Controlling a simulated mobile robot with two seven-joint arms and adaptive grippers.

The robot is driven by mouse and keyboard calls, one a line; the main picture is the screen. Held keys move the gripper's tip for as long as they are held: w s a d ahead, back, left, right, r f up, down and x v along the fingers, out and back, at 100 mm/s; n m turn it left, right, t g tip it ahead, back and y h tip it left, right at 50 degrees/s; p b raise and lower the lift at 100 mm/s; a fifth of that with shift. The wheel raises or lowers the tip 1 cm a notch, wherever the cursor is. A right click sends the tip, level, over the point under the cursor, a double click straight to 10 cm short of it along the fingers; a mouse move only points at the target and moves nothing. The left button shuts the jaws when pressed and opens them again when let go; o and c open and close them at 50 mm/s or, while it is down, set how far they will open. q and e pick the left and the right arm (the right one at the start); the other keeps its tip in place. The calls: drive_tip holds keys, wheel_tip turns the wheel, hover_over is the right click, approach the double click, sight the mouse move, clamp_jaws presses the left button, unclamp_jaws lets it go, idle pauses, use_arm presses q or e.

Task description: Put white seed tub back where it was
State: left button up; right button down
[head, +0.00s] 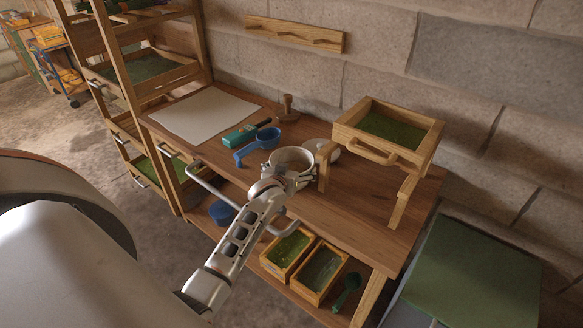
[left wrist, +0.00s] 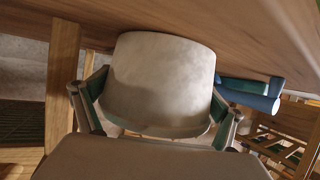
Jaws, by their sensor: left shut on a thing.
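The white seed tub (head: 293,156) is at the middle of the wooden bench, near its front edge. My left gripper (head: 284,174) is shut on it from the front. In the left wrist view the tub (left wrist: 160,72) fills the middle, with a finger of the left gripper (left wrist: 158,112) on each side. The tub is close to the bench top; I cannot tell whether it touches. My right gripper is not in view.
A pale sheet (head: 205,115) covers the bench's left part. A front rail (head: 215,190) runs nearby.

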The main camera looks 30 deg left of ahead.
use_arm(q)
drive_tip(key=shift+f, duration=0.1)
drive_tip(key=o, duration=1)
drive_tip(key=shift+s, duration=0.1)
drive_tip(key=v, duration=1.2)
